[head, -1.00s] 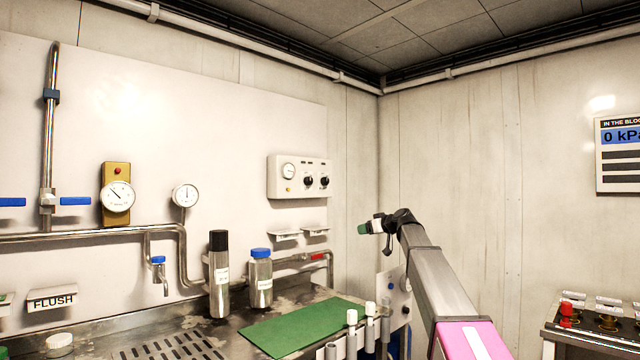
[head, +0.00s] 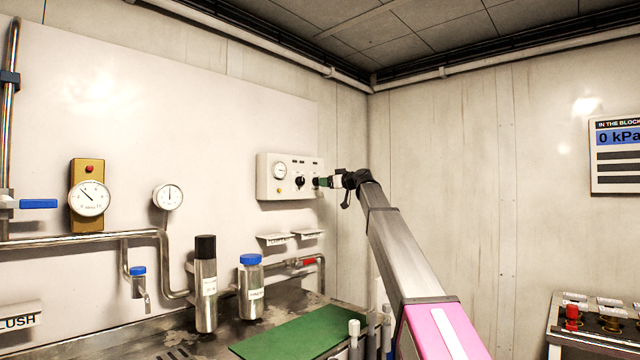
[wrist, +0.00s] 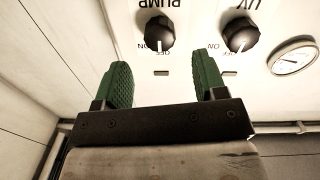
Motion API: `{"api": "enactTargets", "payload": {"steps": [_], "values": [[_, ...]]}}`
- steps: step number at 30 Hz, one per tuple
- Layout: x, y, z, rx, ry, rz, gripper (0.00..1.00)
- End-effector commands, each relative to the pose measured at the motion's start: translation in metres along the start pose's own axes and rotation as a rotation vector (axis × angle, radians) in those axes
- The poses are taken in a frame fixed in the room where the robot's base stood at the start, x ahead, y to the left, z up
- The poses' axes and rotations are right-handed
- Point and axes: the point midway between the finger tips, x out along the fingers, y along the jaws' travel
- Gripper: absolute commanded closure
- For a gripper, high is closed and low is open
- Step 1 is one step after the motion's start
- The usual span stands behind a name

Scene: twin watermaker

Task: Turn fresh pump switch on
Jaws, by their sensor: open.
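The white control panel (head: 270,178) is on the back wall, with a dial and two black knobs. In the wrist view, which shows it upside down, the knob labelled PUMP (wrist: 159,31) is at upper left and the UV knob (wrist: 241,37) at upper right. The white mark on the PUMP knob points toward OFF. My gripper (wrist: 164,78) is open and empty, its green fingers short of the knobs and apart from them. In the head view my gripper (head: 318,182) is at the panel's right end and partly covers the right knob.
A gauge (wrist: 293,58) is beside the UV knob. Below are a steel bottle (head: 205,285), a blue-capped bottle (head: 250,290), pipes and a green mat (head: 300,332).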

Motion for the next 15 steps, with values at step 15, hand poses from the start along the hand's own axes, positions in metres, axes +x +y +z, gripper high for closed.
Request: {"api": "enactTargets", "payload": {"steps": [15], "values": [[0.054, 0.000, 0.001, 0.000, -0.001, 0.001, 0.35]]}}
